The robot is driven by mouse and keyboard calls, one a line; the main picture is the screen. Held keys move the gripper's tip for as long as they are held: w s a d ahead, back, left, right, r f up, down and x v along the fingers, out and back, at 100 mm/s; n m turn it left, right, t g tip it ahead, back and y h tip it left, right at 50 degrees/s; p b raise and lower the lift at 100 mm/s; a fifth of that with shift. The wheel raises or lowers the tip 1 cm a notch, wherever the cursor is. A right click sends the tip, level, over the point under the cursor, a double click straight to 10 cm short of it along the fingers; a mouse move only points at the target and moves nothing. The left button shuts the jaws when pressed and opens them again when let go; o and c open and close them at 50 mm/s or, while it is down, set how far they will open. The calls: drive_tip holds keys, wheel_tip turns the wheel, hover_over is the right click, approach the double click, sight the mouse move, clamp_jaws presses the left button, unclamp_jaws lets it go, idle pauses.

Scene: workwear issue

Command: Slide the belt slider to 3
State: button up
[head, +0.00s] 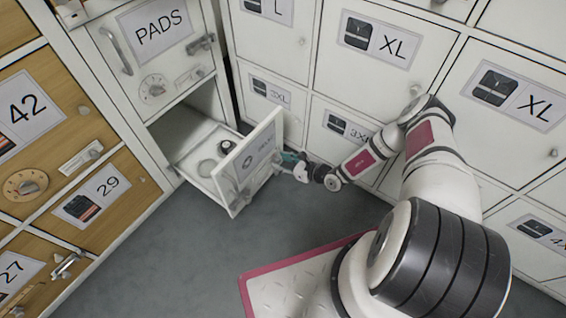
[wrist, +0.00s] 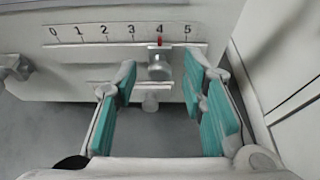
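The belt slider's scale (wrist: 105,33) runs from 0 to 5 on a white panel in the wrist view. The slider knob (wrist: 159,68) is grey metal, and its red pointer stands at 4. My gripper (wrist: 160,80) is open, with one teal-padded finger on each side of the knob. Gaps show between the pads and the knob. In the head view my gripper (head: 290,160) is at the right end of the open drawer's front (head: 248,160). The slider is too small or hidden to make out there.
The open drawer holds small round items (head: 226,146). A metal fitting (wrist: 16,68) sticks out left of the scale. White lockers (head: 380,50) stand close on the right and wooden lockers (head: 100,200) on the left. Grey floor (head: 170,260) in front of the drawer is clear.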

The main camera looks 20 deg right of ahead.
clamp_jaws()
drive_tip(key=shift+s+a+p, duration=0.8)
drive_tip(key=shift+a+p, duration=0.3)
drive_tip(key=shift+p, duration=0.15)
drive_tip(key=shift+o, duration=0.3)
unclamp_jaws()
drive_tip(key=shift+d, duration=0.1)
drive_tip(key=v, duration=1.2)
drive_tip(key=shift+f, duration=0.1)
